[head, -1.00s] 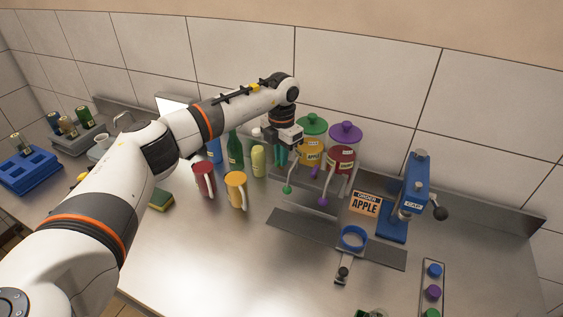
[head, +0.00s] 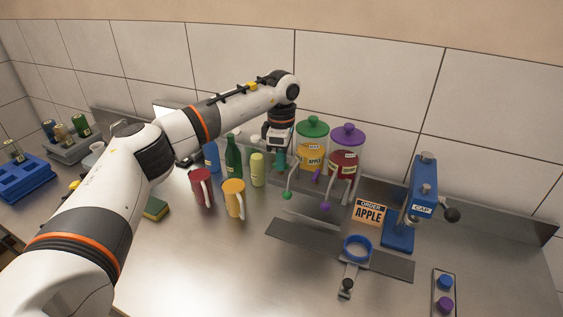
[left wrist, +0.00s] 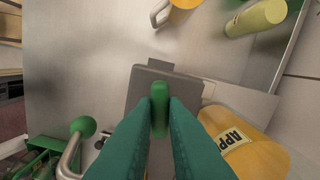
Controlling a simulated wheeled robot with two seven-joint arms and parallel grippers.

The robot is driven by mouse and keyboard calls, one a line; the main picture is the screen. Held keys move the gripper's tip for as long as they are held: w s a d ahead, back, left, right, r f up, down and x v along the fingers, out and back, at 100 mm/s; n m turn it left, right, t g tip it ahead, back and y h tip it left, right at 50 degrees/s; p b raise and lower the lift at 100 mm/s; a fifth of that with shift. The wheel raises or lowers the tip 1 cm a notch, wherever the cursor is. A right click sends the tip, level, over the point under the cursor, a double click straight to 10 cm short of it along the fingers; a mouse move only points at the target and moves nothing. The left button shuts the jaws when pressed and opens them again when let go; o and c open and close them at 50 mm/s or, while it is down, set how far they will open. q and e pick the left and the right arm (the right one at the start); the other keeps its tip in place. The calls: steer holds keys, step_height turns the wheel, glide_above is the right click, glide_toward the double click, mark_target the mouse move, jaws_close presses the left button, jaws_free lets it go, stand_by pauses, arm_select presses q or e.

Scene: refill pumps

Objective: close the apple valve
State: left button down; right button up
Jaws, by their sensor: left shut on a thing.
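The apple dispenser (head: 312,155) has a green lid, orange contents and an APPLE label; it stands against the back wall. In the left wrist view the apple container (left wrist: 245,145) lies at lower right. My left gripper (head: 280,162) is at its left side, its teal fingers pointing down. In the left wrist view the gripper (left wrist: 160,112) is shut on a green valve handle (left wrist: 159,98), whose upper end shows between the fingertips. A spout tube with a green ball end (head: 287,195) hangs below; the ball also shows in the wrist view (left wrist: 83,126). My right gripper is out of view.
A purple-lidded dispenser (head: 345,165) stands close on the right, with a purple ball end (head: 325,205). A red mug (head: 201,187), yellow mug (head: 234,198) and bottles stand left. The order card (head: 369,212) and blue cap press (head: 423,190) stand right.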

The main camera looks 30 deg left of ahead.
arm_select(q)
steer(key=shift+w+r+m, duration=0.1)
steer(key=shift+r+m, duration=0.1)
steer(key=shift+m, duration=1)
steer(key=shift+a, duration=0.1)
steer(key=c, duration=1.5)
jaws_free()
steer(key=shift+o, duration=0.2)
steer(key=shift+f, duration=0.1)
step_height(320, 180, up, 12)
steer(key=b, duration=0.4)
